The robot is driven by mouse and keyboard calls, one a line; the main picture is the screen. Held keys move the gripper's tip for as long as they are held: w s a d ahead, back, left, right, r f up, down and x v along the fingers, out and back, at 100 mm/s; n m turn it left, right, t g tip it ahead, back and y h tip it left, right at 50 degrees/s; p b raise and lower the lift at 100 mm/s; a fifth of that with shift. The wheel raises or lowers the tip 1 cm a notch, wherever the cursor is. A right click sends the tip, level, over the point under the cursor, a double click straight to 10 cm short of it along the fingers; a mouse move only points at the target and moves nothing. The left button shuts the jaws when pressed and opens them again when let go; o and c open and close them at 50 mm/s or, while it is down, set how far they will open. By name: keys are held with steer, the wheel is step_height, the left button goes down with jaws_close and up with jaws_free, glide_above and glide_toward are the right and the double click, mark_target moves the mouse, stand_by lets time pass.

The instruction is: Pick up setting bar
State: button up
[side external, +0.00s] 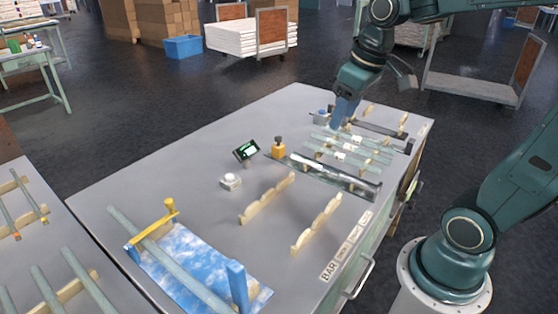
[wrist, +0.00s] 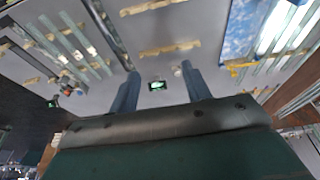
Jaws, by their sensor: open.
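No thing is plainly marked as the setting bar. One long dark bar (side external: 335,178) lies at the near side of a group of pale glass tubes (side external: 345,155), and another dark bar (side external: 382,131) lies at the far side. I cannot tell which is the setting bar. My gripper (side external: 338,122) has blue fingers and hangs over the far end of the table, near the tubes and a small blue-grey object (side external: 320,117). In the wrist view my gripper (wrist: 159,70) is open with its fingers wide apart and nothing between them.
Wavy wooden supports (side external: 267,198) stand empty mid-table. Labels, one reading BAR, line the table's front edge.

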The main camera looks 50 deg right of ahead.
steer(key=w+d+f+g+y, duration=0.1)
steer(key=w+d+f, duration=0.3)
steer(key=d+f, duration=0.3)
steer(key=w+d+f+g+y, duration=0.1)
steer(key=w+d+f, duration=0.4)
steer(key=d, duration=0.9)
step_height(320, 180, down, 3)
steer(key=shift+d+f+g, duration=0.1)
steer(key=shift+d+g, duration=0.15)
steer(key=shift+g, duration=0.35)
steer(key=shift+f, duration=0.15)
glide_above(335, 169)
steer(key=d, duration=0.1)
steer(key=shift+d+f, duration=0.1)
steer(key=shift+f, duration=4)
steer(key=shift+a+f, duration=0.2)
steer(key=shift+f, duration=1.1)
steer(key=shift+a+f, duration=0.2)
steer(key=shift+f, duration=1.1)
